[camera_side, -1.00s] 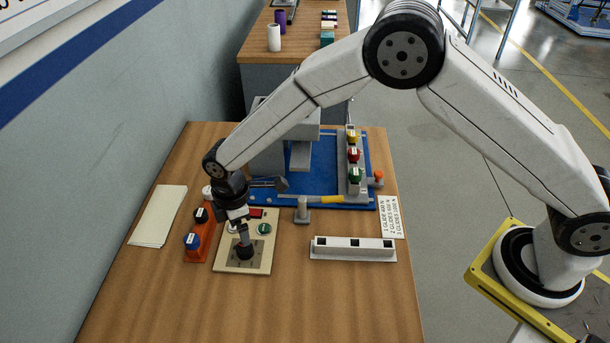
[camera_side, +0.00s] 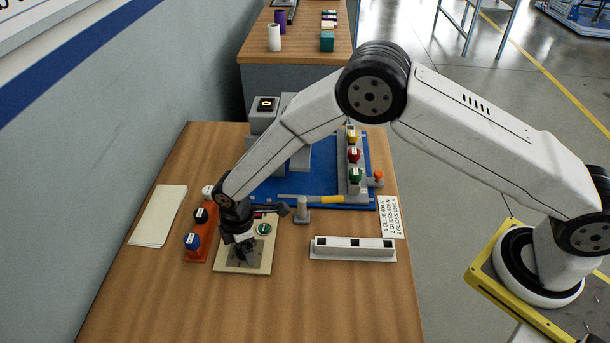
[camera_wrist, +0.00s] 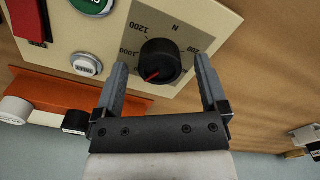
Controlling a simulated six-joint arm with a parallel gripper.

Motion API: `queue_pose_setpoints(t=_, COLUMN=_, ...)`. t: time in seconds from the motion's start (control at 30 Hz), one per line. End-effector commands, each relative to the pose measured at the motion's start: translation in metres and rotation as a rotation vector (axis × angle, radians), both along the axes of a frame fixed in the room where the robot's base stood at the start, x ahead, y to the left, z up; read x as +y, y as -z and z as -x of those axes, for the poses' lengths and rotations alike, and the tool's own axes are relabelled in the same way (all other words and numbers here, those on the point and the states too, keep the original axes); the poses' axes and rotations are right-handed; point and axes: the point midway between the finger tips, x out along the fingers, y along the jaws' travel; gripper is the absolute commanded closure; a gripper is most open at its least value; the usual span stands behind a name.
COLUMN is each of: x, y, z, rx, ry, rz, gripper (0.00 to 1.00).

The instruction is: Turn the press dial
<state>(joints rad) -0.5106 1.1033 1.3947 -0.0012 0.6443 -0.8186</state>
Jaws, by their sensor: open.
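The press dial (camera_wrist: 161,58) is a round black knob with a red pointer line on a beige panel (camera_wrist: 218,22). In the wrist view its pointer is toward the lower left, and printed numbers such as 1200 and the letter N are around it. My gripper (camera_wrist: 161,64) is open, with one finger on each side of the knob and visible gaps to it. I cannot tell how far down the fingers reach. In the side view my gripper (camera_side: 243,254) is low over the panel's dark scale plate and hides the dial.
A green button (camera_side: 264,229) is on the panel, right of my gripper. An orange block (camera_side: 201,236) with blue and black knobs stands close left. A white slotted rail (camera_side: 353,247) lies to the right. The blue-based press fixture (camera_side: 325,185) is behind. The front of the table is clear.

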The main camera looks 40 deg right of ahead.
Motion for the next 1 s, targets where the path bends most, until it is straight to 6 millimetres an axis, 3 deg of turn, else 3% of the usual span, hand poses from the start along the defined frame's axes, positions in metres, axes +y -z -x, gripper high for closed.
queue_pose_setpoints(t=0.37, x=0.0001, y=0.0030, z=-0.0002, rx=-0.001, ry=0.000, rz=-0.001, gripper=0.10)
queue_pose_setpoints(t=0.6, x=0.0000, y=0.0029, z=-0.0002, rx=-0.001, ry=0.000, rz=-0.001, gripper=0.86)
queue_pose_setpoints(t=0.67, x=0.0000, y=0.0029, z=-0.0002, rx=-0.001, ry=0.000, rz=-0.001, gripper=1.00)
queue_pose_setpoints(t=1.0, x=0.0000, y=0.0029, z=-0.0002, rx=-0.001, ry=0.038, rz=-0.001, gripper=1.00)
